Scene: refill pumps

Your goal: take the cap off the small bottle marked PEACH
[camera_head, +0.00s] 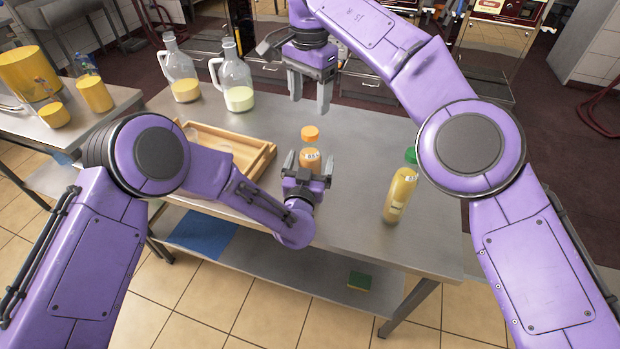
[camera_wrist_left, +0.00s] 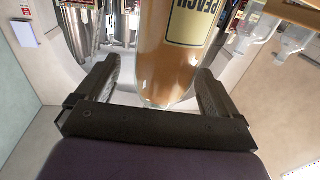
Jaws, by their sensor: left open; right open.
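The small PEACH bottle (camera_head: 309,158) stands upright on the steel table (camera_head: 350,215), orange-brown with an orange cap (camera_head: 310,133) on it. Its PEACH label shows upside down in the left wrist view (camera_wrist_left: 168,60), where the cap is out of frame. My left gripper (camera_head: 304,160) is open, its fingers on either side of the bottle's lower part; I cannot tell if they touch it. My right gripper (camera_head: 309,92) is open and empty, pointing down above and behind the bottle, apart from the cap.
A yellow bottle with a green cap (camera_head: 400,192) stands to the right. A wooden tray (camera_head: 255,160) lies at the left, partly behind my left arm. Two glass jugs (camera_head: 184,90) (camera_head: 238,97) stand at the back left. The table between the PEACH and yellow bottles is clear.

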